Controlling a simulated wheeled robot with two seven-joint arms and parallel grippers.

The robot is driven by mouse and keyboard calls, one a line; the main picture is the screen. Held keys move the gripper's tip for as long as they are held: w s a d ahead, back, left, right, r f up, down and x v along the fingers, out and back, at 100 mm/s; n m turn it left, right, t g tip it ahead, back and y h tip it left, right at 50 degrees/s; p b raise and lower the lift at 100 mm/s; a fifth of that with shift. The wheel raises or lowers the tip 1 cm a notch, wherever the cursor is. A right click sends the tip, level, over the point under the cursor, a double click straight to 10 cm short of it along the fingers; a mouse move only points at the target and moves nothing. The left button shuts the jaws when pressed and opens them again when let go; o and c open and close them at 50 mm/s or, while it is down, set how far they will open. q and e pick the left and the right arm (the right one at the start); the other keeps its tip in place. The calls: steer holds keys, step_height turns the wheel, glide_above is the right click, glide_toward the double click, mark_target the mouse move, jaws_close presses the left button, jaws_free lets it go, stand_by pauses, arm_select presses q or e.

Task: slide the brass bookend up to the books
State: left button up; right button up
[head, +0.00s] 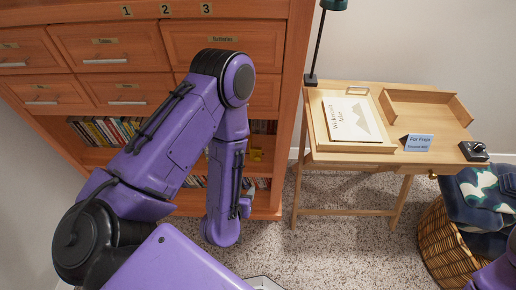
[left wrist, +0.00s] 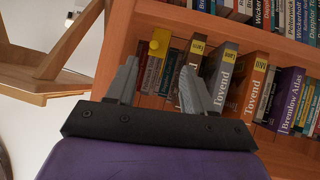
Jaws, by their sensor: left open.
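The brass bookend (left wrist: 156,50) is a yellow upright piece on the bookcase shelf. My left finger partly covers the nearest books, so I cannot tell how wide the gap is. My left gripper (left wrist: 158,72) is open and empty, its fingers spread in front of the bookend. In the head view my left forearm reaches to the bookcase front. My right gripper is out of frame.
The wooden bookcase (head: 125,80) has drawers above and book shelves below. A wicker basket (head: 440,245) is at far right. Carpet between is clear.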

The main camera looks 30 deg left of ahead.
mark_target(258, 160)
arm_select(q)
steer(key=w+f+n+t+y+b, duration=0.5)
steer(key=w+f+b, duration=0.35)
steer(key=b, duration=1.25)
steer(key=shift+m+y, duration=0.5)
steer(key=b+x, duration=0.1)
steer(key=x, duration=0.8)
steer(key=shift+w+a+f, duration=0.2)
jaws_close()
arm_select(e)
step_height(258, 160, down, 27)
